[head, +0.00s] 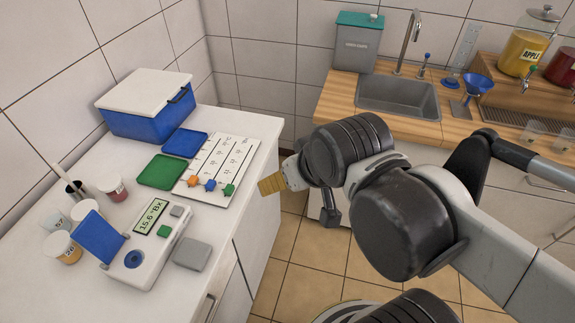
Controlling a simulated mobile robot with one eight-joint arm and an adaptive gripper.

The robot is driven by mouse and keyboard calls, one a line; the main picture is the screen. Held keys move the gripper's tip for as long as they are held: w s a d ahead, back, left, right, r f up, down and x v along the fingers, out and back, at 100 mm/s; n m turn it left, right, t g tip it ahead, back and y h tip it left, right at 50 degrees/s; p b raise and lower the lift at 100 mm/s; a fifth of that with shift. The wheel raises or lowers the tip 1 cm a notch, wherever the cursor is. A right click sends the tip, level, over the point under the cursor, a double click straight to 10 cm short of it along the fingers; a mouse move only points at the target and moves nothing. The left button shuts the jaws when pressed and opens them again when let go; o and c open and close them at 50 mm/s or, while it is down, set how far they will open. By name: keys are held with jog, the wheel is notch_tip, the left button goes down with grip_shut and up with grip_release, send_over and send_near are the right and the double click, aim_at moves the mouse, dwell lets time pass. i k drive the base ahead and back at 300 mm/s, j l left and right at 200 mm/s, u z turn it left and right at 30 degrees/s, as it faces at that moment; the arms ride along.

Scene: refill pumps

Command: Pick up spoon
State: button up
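I cannot make out a clear spoon. In the head view, a thin pale handle (60,173) sticks up, tilted, from a small dark cup (78,195) at the left of the white counter; its lower end is hidden, so I cannot tell if it is a spoon. My gripper (271,184) is in the air just off the counter's right edge, well to the right of that cup. A tan finger pad shows, but the rest is hidden behind my wrist, so its opening does not show.
A refractometer (150,250) with a raised blue lid and several small jars (112,188) stand near the dark cup. A blue cooler (148,105), green tray (162,172) and white chart (217,165) lie behind. The sink (398,97) is at the right.

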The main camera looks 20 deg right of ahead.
aim_at(55, 167)
jog(key=u, duration=1.45)
jog(key=i+l+z, duration=0.65)
jog(key=i+l, duration=0.1)
